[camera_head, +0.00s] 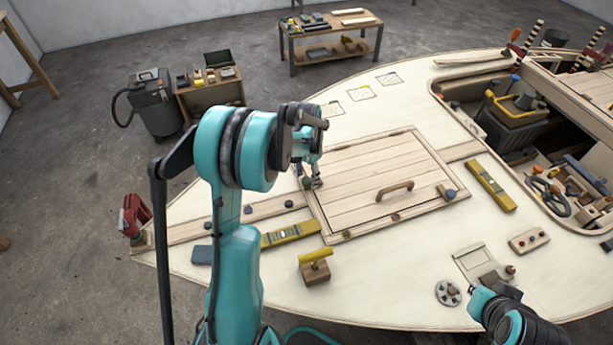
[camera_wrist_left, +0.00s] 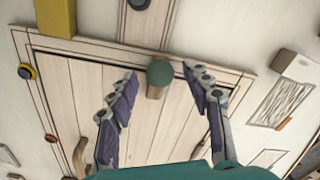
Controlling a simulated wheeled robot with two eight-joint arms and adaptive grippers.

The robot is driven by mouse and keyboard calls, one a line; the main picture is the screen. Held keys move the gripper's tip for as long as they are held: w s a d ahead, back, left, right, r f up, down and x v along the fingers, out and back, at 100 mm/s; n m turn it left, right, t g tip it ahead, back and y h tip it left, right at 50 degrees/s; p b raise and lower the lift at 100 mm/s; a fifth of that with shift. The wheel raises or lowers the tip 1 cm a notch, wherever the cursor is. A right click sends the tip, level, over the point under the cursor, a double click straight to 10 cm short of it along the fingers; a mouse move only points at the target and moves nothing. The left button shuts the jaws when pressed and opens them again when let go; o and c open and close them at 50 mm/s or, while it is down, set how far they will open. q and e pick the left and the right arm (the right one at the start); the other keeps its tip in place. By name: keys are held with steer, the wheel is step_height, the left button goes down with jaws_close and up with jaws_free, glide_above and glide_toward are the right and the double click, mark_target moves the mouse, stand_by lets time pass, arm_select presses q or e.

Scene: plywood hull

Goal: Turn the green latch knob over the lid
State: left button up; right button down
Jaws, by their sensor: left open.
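The green latch knob (camera_wrist_left: 160,72) shows in the left wrist view on a small wooden latch piece (camera_wrist_left: 154,91) at the edge of the slatted wooden lid (camera_wrist_left: 75,85). In the head view, the lid (camera_head: 365,170) lies in the pale plywood hull, with a wooden handle (camera_head: 395,190). My left gripper (camera_head: 314,183) is low over the lid's left edge. In the left wrist view, my left gripper (camera_wrist_left: 163,98) is open, its fingers apart on either side of the knob, not touching it. My right arm shows at the lower right; its fingers cannot be made out.
A yellow level (camera_head: 290,234) and a yellow-handled block (camera_head: 315,266) lie near the lid's lower left. Another level (camera_head: 490,186) lies to its right. A second block with a bluish knob (camera_head: 448,193) is at the lid's right edge. An open compartment with tools is at right.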

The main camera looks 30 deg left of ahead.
mark_target(307, 180)
arm_select(q)
step_height(307, 180, up, 12)
stand_by(0.4)
steer(key=shift+f, duration=0.1)
steer(key=s+d+r+n+t, duration=0.1)
steer(key=s+d+r+t, duration=0.3)
steer(key=s+d, duration=0.5)
steer(key=s+d+f+n+t, duration=0.1)
steer(key=s+d+n+t, duration=0.1)
steer(key=s+d, duration=0.4)
steer(key=s+t, duration=0.1)
steer(key=s, duration=0.3)
steer(key=shift+d, duration=0.15)
